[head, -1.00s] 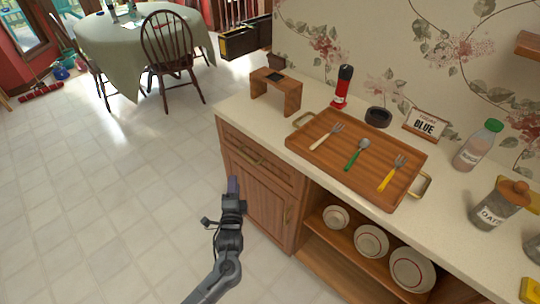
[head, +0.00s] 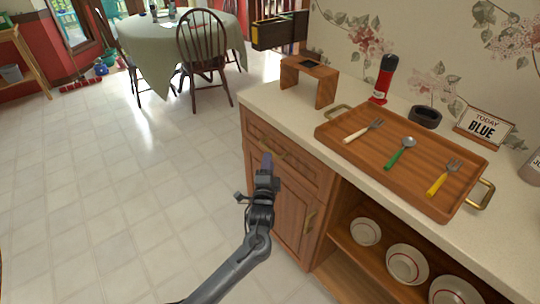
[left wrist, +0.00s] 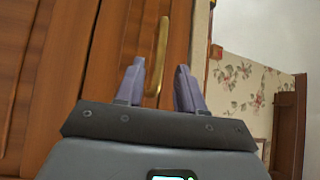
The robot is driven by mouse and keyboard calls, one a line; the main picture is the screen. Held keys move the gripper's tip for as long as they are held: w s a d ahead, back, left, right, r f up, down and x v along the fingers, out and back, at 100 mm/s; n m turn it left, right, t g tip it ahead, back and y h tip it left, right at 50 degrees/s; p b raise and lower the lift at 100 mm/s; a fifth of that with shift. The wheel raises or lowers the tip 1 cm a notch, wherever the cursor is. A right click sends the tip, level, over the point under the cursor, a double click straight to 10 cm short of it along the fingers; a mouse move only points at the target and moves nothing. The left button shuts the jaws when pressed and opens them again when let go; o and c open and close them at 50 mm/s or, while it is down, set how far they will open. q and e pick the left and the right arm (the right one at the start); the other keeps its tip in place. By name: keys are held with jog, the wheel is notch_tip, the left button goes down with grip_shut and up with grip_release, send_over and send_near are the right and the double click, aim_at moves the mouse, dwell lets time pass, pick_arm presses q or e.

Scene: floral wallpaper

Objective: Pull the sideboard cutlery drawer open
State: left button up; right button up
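The sideboard's wooden drawer (head: 303,166) is under the counter's left end, above a cabinet door (head: 292,212). It looks shut. Its brass handle (head: 275,153) is partly behind my left gripper (head: 267,158) in the head view. In the left wrist view, my left gripper (left wrist: 158,72) is open, with its purple fingers apart. The brass drawer handle (left wrist: 161,45) lies between the fingertips in the picture, nearer the left finger. I cannot tell whether the fingers touch it. My right gripper is in neither view.
Plates (head: 407,263) stand on an open shelf. The tiled floor (head: 150,190) left of the sideboard is clear.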

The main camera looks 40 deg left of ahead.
aim_at(270, 150)
pick_arm(q)
jog(key=shift+b+x, duration=1.1)
jog(key=shift+x, duration=1.9)
jog(key=shift+c, duration=0.2)
grip_shut()
